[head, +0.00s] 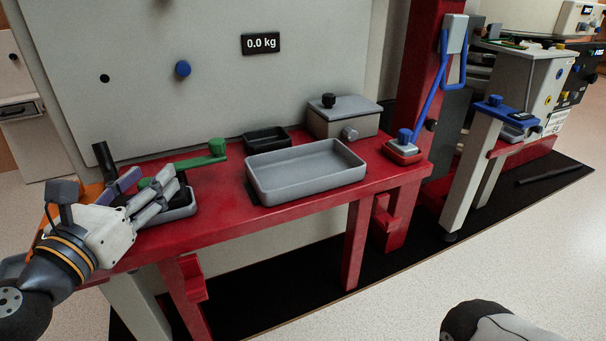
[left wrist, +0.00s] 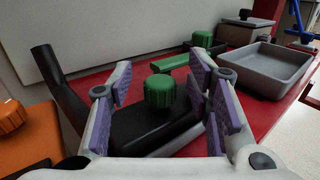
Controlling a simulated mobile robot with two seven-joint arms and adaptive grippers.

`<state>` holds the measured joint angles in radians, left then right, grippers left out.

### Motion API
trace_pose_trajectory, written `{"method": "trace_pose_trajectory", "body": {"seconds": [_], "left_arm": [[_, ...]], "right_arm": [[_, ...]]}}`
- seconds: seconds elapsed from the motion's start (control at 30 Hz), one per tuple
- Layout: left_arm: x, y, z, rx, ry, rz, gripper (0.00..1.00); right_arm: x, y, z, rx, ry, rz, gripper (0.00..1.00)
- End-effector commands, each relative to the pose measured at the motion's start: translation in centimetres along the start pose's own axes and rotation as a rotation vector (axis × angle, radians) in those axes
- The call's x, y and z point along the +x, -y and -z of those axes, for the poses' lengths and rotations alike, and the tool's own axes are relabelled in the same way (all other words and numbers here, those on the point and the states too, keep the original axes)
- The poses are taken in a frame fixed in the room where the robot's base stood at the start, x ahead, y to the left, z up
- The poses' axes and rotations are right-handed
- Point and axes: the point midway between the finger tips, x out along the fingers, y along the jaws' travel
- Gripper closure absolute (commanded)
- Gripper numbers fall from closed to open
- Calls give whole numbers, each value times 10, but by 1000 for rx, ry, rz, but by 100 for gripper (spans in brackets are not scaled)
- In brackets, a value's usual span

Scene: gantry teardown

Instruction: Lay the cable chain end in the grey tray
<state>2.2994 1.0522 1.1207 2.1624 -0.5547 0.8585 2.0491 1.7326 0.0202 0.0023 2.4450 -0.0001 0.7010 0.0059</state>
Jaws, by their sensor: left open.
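The empty grey tray (head: 265,192) lies on the red bench, and it also shows at the right of the left wrist view (left wrist: 262,84). A black part (left wrist: 140,130) with a green knob (left wrist: 160,92) sits between the fingers of my left gripper (left wrist: 163,85); it may be the cable chain end, but I cannot be sure. In the head view my left gripper (head: 150,190) is over the bench's left end and hides most of that part. The gripper is open, with purple pads on both sides of the knob. My right gripper is out of view.
A green lever (head: 195,162) with a knob stands between my left gripper and the grey tray. A small black tray (head: 267,138) and a lidded grey box (head: 343,117) stand behind. A black post (head: 105,160) and an orange part (left wrist: 25,135) flank the gripper's left.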

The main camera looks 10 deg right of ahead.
Motion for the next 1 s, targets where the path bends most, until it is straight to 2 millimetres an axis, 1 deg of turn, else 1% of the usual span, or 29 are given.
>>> {"method": "trace_pose_trajectory", "body": {"seconds": [0.07, 0.1, 0.17, 0.2, 0.27, 0.3, 0.57, 1.0], "left_arm": [[0, 0, 0, 0, 0, 0, 54], [0, 0, 0, 0, 0, 0, 59], [0, 0, 0, 0, 0, 0, 73], [0, 0, 0, 1, 0, 0, 82], [0, 0, 0, 1, 0, 0, 95], [0, 0, 0, 1, 0, 0, 100], [0, 0, -2, 1, 1, 0, 100], [-1, 0, -43, 3, 5, -1, 100]], "right_arm": [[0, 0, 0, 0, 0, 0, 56], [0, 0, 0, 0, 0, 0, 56], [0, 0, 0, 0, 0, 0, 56], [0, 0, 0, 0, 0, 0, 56], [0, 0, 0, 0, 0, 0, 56], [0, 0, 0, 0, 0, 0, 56], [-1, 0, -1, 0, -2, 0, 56], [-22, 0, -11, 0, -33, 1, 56]]}}
